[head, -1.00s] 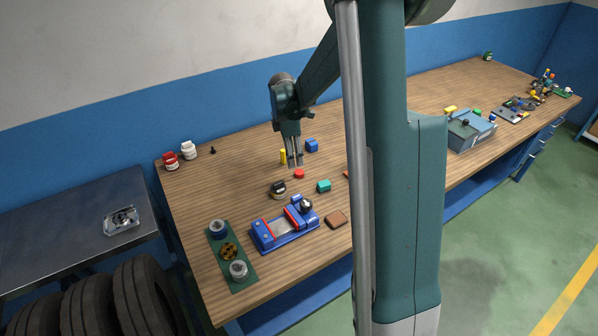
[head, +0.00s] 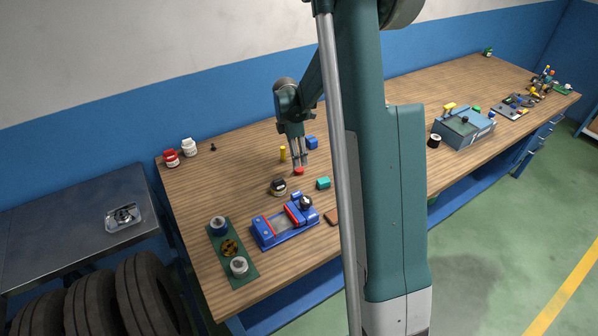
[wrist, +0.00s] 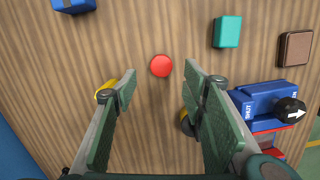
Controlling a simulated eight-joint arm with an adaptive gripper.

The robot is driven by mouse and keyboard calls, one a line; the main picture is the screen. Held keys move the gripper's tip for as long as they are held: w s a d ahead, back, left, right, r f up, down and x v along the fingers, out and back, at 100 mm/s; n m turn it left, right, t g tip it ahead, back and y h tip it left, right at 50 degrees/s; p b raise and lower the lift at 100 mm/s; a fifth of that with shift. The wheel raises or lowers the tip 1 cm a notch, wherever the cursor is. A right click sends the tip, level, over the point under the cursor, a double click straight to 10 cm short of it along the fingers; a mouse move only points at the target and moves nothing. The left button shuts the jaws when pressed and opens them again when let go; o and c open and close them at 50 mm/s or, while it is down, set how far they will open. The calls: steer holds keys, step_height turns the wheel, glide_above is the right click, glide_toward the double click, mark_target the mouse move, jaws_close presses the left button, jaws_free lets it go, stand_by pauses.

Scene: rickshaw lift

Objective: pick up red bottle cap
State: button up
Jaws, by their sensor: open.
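The red bottle cap (head: 299,171) lies flat on the wooden workbench. In the wrist view the red cap (wrist: 161,66) is a round disc, just beyond the fingertips and roughly centred between them. My gripper (head: 299,164) points down at the cap in the head view, with its tips close to it. In the wrist view my gripper (wrist: 160,76) is open, its two green finger pads wide apart with nothing between them. I cannot tell the exact height of the fingertips above the bench.
A yellow cylinder (head: 283,153) and a blue block (head: 311,142) stand behind and beside the gripper. A black-and-yellow roll (head: 278,187), a teal block (head: 323,183) and a blue vise (head: 285,228) are nearer the front. Bare wood surrounds the cap.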

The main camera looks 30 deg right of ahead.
mark_target(299, 171)
steer(key=shift+d+f, duration=0.1)
steer(key=shift+f, duration=0.5)
steer(key=shift+f, duration=0.15)
steer(key=shift+s+d+f, duration=0.1)
steer(key=shift+d+f, duration=0.05)
steer(key=shift+f, duration=1.1)
steer(key=shift+s+d+f, duration=0.1)
steer(key=shift+d+f, duration=0.05)
steer(key=shift+f, duration=1.05)
steer(key=shift+c, duration=0.7)
steer(key=c, duration=0.6)
